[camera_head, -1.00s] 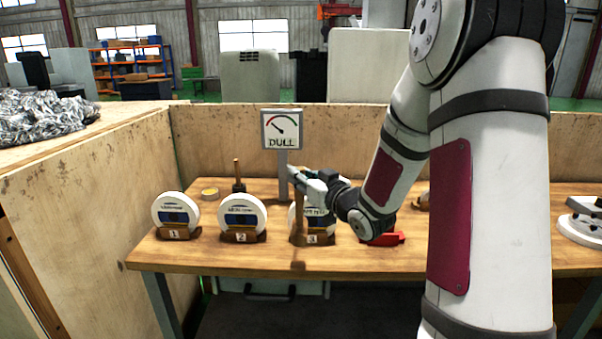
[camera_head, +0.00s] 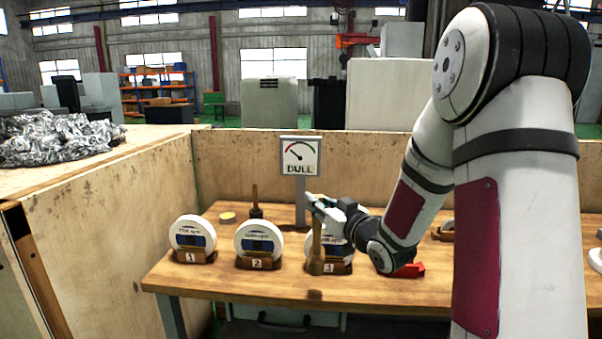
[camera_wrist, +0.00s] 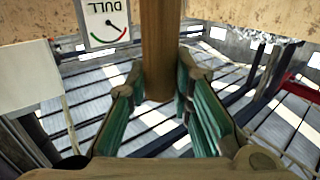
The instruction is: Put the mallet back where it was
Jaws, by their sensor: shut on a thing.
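My gripper (camera_head: 314,203) is shut on the upright wooden handle of the mallet (camera_head: 316,238), in front of the wheel numbered 3. The mallet hangs handle up, its brown head low near the front of the workbench. A shadow on the bench below suggests it is held above the top. In the wrist view my gripper's green-lined fingers (camera_wrist: 157,95) stand on both sides of the mallet handle (camera_wrist: 160,45); the mallet's head is out of that view.
White wheels numbered 1 (camera_head: 193,236), 2 (camera_head: 259,240) and 3 (camera_head: 342,250) stand in brown holders on the workbench (camera_head: 225,283). A "DULL" gauge (camera_head: 300,157) rises behind. A dark-based wooden-handled tool (camera_head: 255,202), yellow disc (camera_head: 228,217) and red object (camera_head: 409,270) are nearby.

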